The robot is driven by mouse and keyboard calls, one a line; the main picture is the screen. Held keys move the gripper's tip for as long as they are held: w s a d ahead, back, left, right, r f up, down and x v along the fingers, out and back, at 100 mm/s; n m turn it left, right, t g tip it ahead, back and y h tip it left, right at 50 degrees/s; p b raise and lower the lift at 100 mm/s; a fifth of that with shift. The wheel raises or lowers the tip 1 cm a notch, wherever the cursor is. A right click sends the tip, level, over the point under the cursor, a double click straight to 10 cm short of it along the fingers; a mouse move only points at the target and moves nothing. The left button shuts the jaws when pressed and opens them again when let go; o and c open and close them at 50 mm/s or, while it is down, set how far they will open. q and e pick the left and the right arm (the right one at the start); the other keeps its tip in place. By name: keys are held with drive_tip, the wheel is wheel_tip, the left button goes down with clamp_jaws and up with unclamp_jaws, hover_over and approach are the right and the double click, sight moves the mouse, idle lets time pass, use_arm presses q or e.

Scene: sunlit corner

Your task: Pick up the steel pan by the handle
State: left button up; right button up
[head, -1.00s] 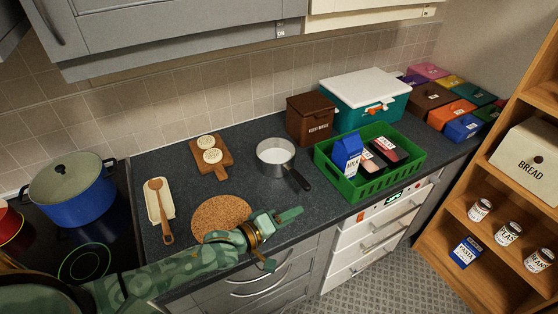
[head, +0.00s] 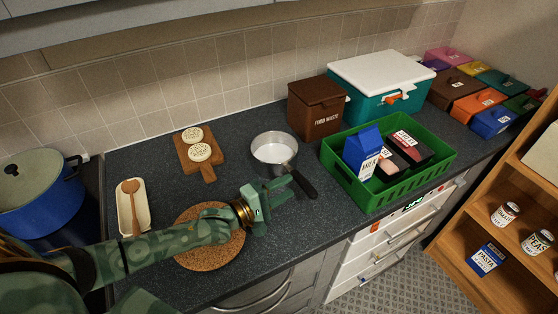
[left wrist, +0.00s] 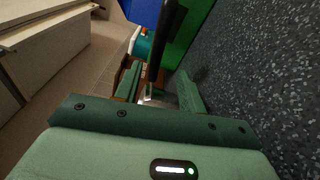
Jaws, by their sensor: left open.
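The steel pan (head: 268,153) stands on the dark counter in the head view, its black handle (head: 306,187) pointing toward the lower right. My left gripper (head: 283,194) is open and empty just left of the handle, with its fingers pointing toward it. In the left wrist view the handle (left wrist: 167,45) shows as a dark bar beyond the open green fingers (left wrist: 160,88). Part of the pan is hidden there behind the gripper. I cannot tell whether a finger touches the handle. My right gripper is not in view.
A green crate (head: 372,197) with a milk carton (head: 362,152) stands close right of the handle. A cork mat (head: 208,258) lies under my left arm. A wooden board (head: 207,172) with two round pieces and a brown food waste bin (head: 318,108) stand behind.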

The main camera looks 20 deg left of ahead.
sight(306, 180)
use_arm(q)
drive_tip(key=x, duration=0.5)
drive_tip(key=d+x, duration=0.1)
drive_tip(key=x, duration=0.1)
drive_tip(key=shift+s+d+r, duration=0.2)
drive_tip(key=shift+s+r, duration=0.05)
drive_tip(key=shift+r, duration=0.25)
clamp_jaws()
